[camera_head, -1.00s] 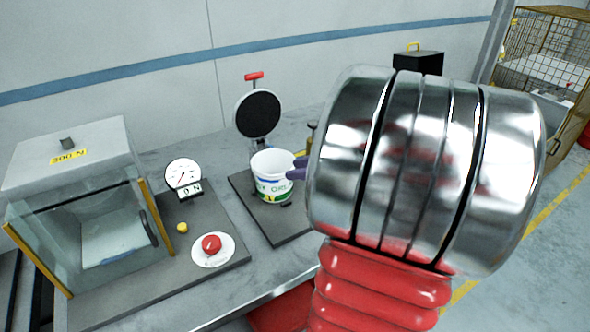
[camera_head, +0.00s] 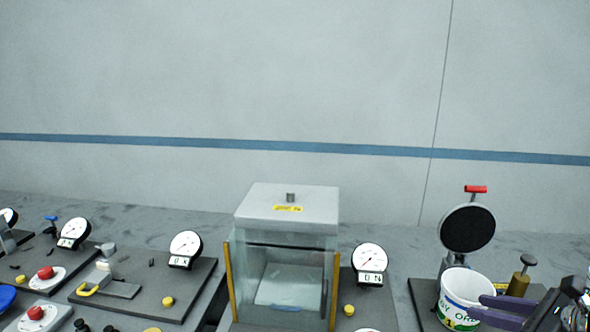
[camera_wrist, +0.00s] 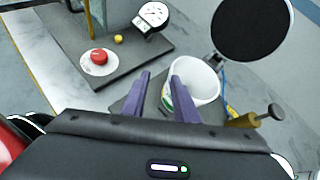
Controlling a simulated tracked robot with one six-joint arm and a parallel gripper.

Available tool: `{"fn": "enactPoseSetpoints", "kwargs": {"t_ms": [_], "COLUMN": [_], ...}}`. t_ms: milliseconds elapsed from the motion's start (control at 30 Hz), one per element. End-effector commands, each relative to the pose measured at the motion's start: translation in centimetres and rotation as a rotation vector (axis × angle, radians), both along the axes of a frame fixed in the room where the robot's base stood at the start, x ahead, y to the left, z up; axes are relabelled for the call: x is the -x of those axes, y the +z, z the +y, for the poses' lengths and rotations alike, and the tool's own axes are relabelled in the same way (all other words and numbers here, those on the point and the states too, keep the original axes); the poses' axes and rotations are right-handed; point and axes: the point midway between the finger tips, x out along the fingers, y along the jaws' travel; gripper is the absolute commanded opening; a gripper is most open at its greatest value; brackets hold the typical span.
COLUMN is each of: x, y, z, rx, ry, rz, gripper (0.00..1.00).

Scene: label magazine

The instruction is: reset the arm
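My gripper (camera_wrist: 161,77) has two purple fingers that stand apart with an empty gap between them in the wrist view. A white cup (camera_wrist: 203,84) with a green and yellow printed label is just right of that gap, and the right finger overlaps its left side. In the head view my gripper (camera_head: 478,307) is at the lower right, its fingers overlapping the right side of the cup (camera_head: 455,288). I cannot tell whether a finger touches the cup. Most of my arm is outside the head view.
The cup's station has a round black plate (camera_head: 467,229) with a red handle and a brass post (camera_head: 519,277). A glass-fronted box (camera_head: 288,210) and a dial gauge (camera_head: 369,262) stand to the left. More gauges and red buttons fill the bench's left part.

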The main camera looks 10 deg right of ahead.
Motion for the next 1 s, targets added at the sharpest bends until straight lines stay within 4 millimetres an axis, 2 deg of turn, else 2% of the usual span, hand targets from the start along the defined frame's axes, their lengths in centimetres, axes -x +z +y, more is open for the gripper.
{"fn": "enactPoseSetpoints", "kwargs": {"t_ms": [33,200,500,800,1000], "x": [-0.5,-1.2,-0.7,1.1,2.8], "y": [0.0,-0.4,-1.3,-2.0,-2.2], "z": [1.5,6.8,15.0,21.3,24.3], "rx": [0.037,0.194,0.492,0.802,1.027], "ry": [0.050,0.244,0.604,0.965,1.203], "rz": [0.011,0.050,0.082,0.063,0.025], "gripper": [0.27,0.27,0.27,0.27,0.27]}}
